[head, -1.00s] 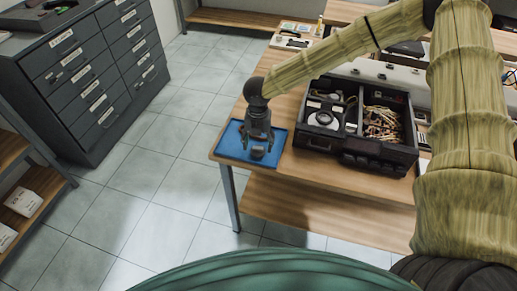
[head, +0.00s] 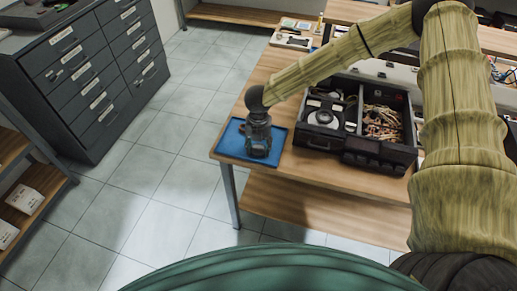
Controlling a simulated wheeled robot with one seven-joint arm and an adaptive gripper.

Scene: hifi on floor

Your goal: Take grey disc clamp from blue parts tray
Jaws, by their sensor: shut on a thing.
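The blue parts tray (head: 229,146) lies on the near left corner of the wooden table. My gripper (head: 259,151) points down over the right part of the tray, with its fingers low at the tray's level. It is shut on a small grey thing, most likely the grey disc clamp, which is mostly hidden between the fingers. I cannot tell whether the clamp still touches the tray. The left part of the tray looks bare.
A black case (head: 352,131) with compartments, holding a round white-and-dark part and a tangle of tan pieces, stands right of the tray. The wooden table (head: 285,175) ends just in front of the tray. A dark drawer cabinet (head: 88,75) stands across the tiled floor.

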